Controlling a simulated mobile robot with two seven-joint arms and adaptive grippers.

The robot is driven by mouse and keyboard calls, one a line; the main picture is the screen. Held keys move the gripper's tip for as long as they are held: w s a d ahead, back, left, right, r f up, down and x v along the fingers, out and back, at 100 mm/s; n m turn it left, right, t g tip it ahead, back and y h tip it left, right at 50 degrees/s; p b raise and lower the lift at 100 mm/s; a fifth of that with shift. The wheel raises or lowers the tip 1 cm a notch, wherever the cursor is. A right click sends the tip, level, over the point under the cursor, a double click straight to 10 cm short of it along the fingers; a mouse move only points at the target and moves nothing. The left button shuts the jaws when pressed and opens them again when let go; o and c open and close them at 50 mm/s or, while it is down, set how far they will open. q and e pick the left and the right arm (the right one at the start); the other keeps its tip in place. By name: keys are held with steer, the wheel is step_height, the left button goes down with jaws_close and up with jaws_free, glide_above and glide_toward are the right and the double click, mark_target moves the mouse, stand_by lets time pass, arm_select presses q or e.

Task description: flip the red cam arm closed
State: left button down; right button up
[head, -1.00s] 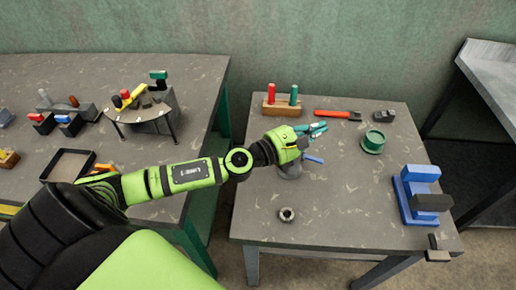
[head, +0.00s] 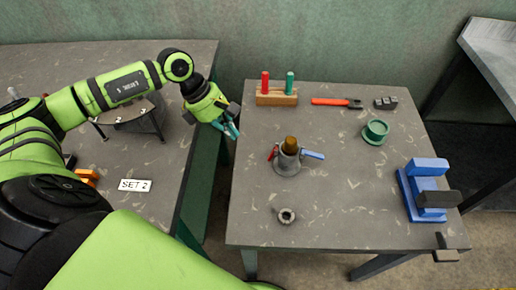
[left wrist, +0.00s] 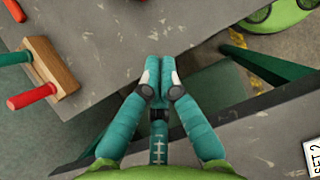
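A grey cam coupling (head: 286,166) stands on the right table with a brown-gold plug (head: 291,144) upright in its top. The red cam arm (head: 272,153) is at its left side, short and tilted close to the body. A blue cam arm (head: 313,155) sticks out to the right. My left gripper (head: 232,131) is up and left of the coupling, over the gap between the tables, apart from it. In the left wrist view its teal fingers (left wrist: 160,66) have their tips together with nothing seen between them. My right gripper is not in view.
A wooden block (head: 277,99) with red and green pegs, a red-handled tool (head: 337,101), a green ring (head: 375,131) and a blue fixture (head: 424,188) surround the coupling. A nut (head: 286,216) lies in front. The left table holds a "SET 2" label (head: 135,185).

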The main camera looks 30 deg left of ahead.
arm_select(q)
steer(key=p+x, duration=0.2)
steer(key=x, duration=0.5)
steer(key=shift+d+f, duration=0.1)
steer(key=shift+d, duration=0.05)
steer(key=d+p, duration=0.1)
steer(key=w+d+f+p, duration=0.1)
steer(key=d, duration=0.1)
steer(key=shift+w+d+f, duration=0.2)
steer(key=shift+d+f, duration=0.1)
steer(key=shift+d, duration=0.05)
